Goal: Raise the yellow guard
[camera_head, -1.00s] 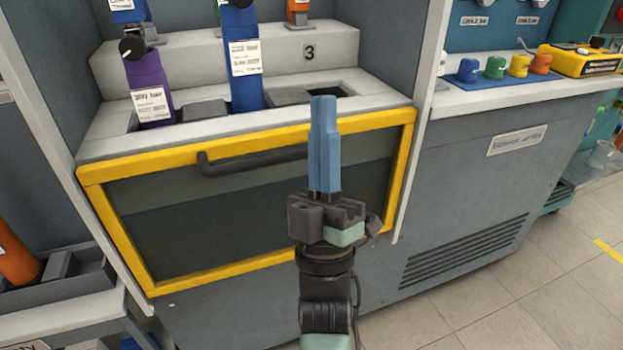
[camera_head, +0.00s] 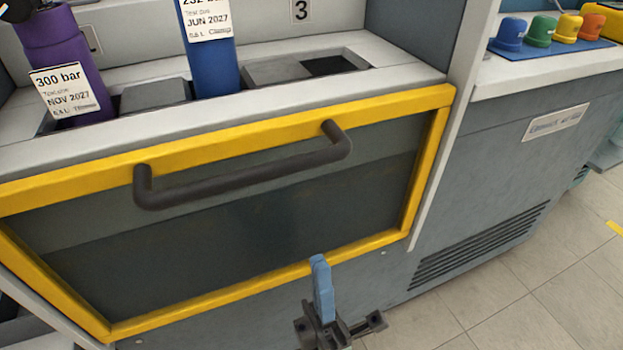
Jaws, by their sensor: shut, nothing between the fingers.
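The yellow guard (camera_head: 420,185) is a yellow-framed dark panel on the front of the grey bench, and it sits low, below the bench ledge. Its dark bar handle (camera_head: 245,180) runs along the upper part of the panel and is free. My gripper (camera_head: 318,262) is at the bottom middle of the picture, with blue fingers pointing up. The fingers are together and empty. They appear over the lower yellow edge, well below the handle in the picture. I cannot tell how far they are from the panel.
Behind the ledge stand a purple cylinder (camera_head: 65,65) and a blue cylinder (camera_head: 210,50) with labels, beside an empty slot (camera_head: 330,66). A white post (camera_head: 448,130) borders the guard on the right. Coloured caps (camera_head: 540,32) sit on the right counter. Floor at lower right is clear.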

